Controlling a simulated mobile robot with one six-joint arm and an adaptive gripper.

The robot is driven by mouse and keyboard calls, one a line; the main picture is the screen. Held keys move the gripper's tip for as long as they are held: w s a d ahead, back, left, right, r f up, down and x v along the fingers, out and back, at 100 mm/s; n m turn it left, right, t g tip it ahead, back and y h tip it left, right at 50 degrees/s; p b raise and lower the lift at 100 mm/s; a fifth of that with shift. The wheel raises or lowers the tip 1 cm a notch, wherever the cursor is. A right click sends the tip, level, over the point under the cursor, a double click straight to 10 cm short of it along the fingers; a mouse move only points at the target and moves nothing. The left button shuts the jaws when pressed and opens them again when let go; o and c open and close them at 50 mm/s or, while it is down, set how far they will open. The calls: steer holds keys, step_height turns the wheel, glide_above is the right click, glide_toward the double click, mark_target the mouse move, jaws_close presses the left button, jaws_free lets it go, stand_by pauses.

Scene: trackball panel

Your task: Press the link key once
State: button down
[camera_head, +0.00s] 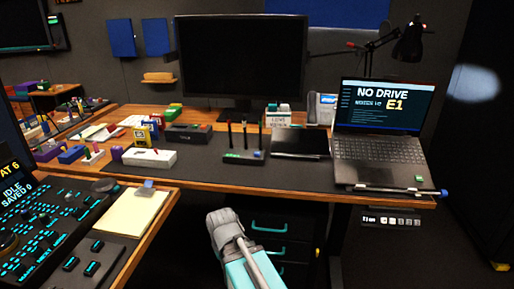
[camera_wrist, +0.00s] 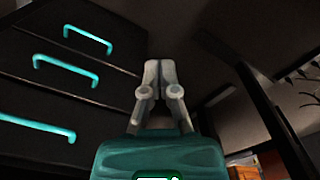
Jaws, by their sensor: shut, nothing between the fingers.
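My gripper (camera_wrist: 160,72) is in the middle of the wrist view, its two grey fingers together and nothing between them. Part of my teal and grey arm shows at the bottom centre of the head view, in front of the desk and apart from it. No key can be read as the link key. The dark control panel (camera_head: 60,222) with many small cyan-lit keys is at the left of the head view; its key labels are too small to read. Its screen (camera_head: 14,185) reads "IDLE" and "SAVED 0".
A laptop (camera_head: 380,150) showing "NO DRIVE" and "E1" stands on the desk at right. A notepad (camera_head: 131,212) lies beside the panel. A white box (camera_head: 150,158) and a pen stand (camera_head: 243,156) are on the desk. Drawers with cyan handles (camera_wrist: 66,70) are left in the wrist view.

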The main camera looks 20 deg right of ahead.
step_height(320, 180, up, 19)
steer(key=w+p, duration=0.2)
steer(key=p, duration=1.6)
step_height(320, 180, up, 15)
steer(key=m+t+y+p, duration=0.3)
steer(key=t+y+p, duration=0.2)
steer(key=t+p, duration=0.35)
glide_above(258, 153)
steer(key=shift+g, duration=0.35)
steer(key=shift+a+f, duration=0.1)
steer(key=shift+f, duration=0.05)
step_height(258, 153, down, 8)
steer(key=b, duration=0.8)
steer(key=shift+f, duration=0.25)
steer(key=shift+f+b, duration=0.15)
steer(key=shift+b, duration=0.15)
steer(key=shift+s+f, duration=0.1)
steer(key=shift+f, duration=0.15)
